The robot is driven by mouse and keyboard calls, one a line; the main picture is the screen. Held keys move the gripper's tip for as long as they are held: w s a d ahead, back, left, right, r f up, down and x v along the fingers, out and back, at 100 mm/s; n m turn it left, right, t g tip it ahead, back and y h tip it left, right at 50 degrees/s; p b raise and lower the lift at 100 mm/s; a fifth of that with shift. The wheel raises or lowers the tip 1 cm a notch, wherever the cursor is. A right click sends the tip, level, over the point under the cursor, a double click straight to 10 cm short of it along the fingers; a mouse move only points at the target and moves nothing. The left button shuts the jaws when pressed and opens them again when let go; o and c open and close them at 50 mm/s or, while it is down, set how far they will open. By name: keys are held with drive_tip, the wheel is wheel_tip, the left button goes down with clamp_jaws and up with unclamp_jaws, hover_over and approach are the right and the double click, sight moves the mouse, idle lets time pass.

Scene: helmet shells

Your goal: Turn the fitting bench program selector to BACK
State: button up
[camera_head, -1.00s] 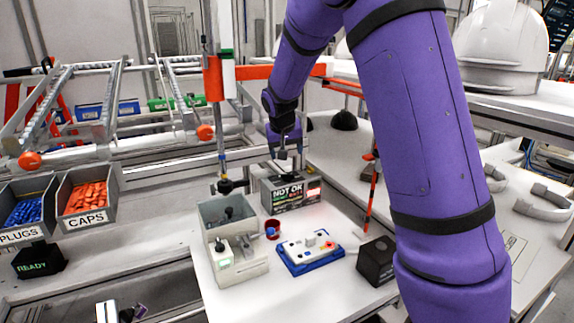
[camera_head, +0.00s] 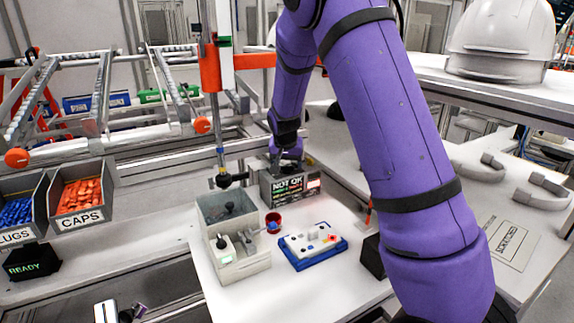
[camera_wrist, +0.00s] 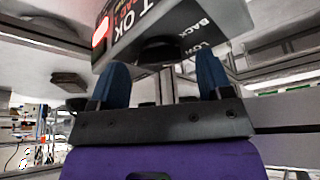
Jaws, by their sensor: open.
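The fitting bench display box (camera_head: 290,188) is dark with a "NOT OK" screen and stands at the back of the white worktop. In the wrist view, the box (camera_wrist: 218,22) fills the top, tilted, with "BACK" and "LOW" lettering beside a dark round selector knob (camera_wrist: 160,50). My gripper (camera_wrist: 162,70) is open, its two blue fingers spread on either side of the knob in the picture. The knob looks slightly beyond the fingertips; I cannot tell whether they touch. In the head view my arm's end is just behind the box, and the knob is hidden.
A white helmet shell (camera_head: 500,42) rests on the right shelf.

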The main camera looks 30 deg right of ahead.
drive_tip(key=shift+w+d+f, duration=0.1)
drive_tip(key=shift+f, duration=0.3)
drive_tip(key=c, duration=0.9)
drive_tip(key=shift+n+y, duration=0.3)
drive_tip(key=shift+n, duration=0.4)
drive_tip(key=o, duration=0.9)
